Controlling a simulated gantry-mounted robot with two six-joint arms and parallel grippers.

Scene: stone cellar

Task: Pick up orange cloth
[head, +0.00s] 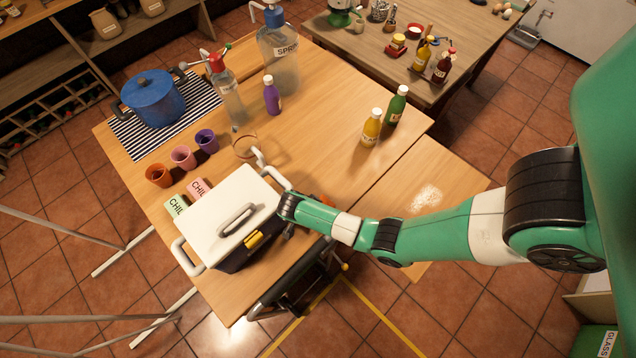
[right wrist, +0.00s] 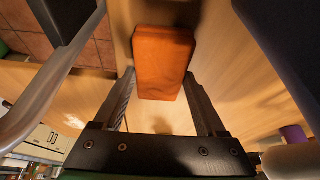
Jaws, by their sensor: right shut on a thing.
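The orange cloth (right wrist: 163,62) shows in the right wrist view as a folded, block-like piece between the fingertips of my right gripper (right wrist: 160,84). The gripper is shut on it, with one finger along each side. In the head view my right gripper (head: 289,215) is at the right side of the white-lidded box, and its fingertips are mostly hidden. A small orange patch (head: 327,200) shows just behind my wrist there; I cannot tell for sure that it is the cloth. My left gripper is not in view.
A white-lidded box (head: 225,205) with handles stands close beside my right gripper. The table's middle (head: 315,130) is clear.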

